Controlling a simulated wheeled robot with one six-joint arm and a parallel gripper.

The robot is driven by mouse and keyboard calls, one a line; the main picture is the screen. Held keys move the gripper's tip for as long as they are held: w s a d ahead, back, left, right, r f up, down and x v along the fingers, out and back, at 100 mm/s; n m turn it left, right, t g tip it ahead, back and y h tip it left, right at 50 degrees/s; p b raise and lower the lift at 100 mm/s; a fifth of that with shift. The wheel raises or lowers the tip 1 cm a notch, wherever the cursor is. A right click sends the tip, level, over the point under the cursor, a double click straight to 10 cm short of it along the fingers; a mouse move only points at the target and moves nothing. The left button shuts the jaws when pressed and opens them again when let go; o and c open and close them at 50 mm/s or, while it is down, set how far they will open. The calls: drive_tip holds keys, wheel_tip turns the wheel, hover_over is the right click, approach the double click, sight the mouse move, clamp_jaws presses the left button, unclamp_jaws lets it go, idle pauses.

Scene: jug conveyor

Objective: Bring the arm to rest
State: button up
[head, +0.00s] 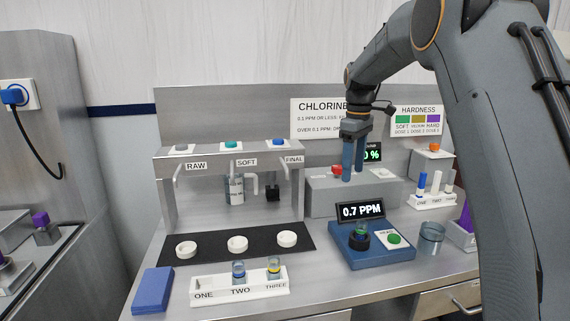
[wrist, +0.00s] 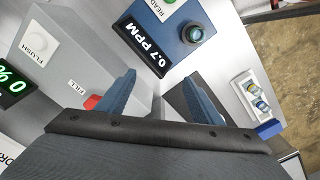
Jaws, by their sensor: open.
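My gripper (head: 353,165) hangs from my arm above the grey box with the red button, fingers pointing down. Its two blue fingers (wrist: 160,95) stand apart in the wrist view with nothing between them. The gripper is open and empty. My arm comes in from the upper right and hides part of the chlorine sign and the bench's right side.
Below is the grey box (head: 320,199) with a red FILL button (wrist: 92,102). A blue meter (head: 372,255) reading 0.7 PPM holds a vial. A white rack (head: 210,288) with two vials stands at the front. A glass beaker (head: 432,238) stands right of the meter.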

drive_tip(key=s+f+m, duration=0.3)
drive_tip(key=s+f, duration=0.2)
drive_tip(key=s, duration=0.6)
drive_tip(key=s+f+m, duration=0.4)
drive_tip(key=s+f, duration=0.2)
drive_tip(key=s, duration=0.6)
drive_tip(key=s+f+m+t, duration=0.1)
drive_tip(key=s+f+m, duration=0.2)
drive_tip(key=s, duration=0.9)
wheel_tip(320, 180, down, 2)
drive_tip(key=shift+s+a+f, duration=0.15)
drive_tip(key=shift+a+f, duration=0.1)
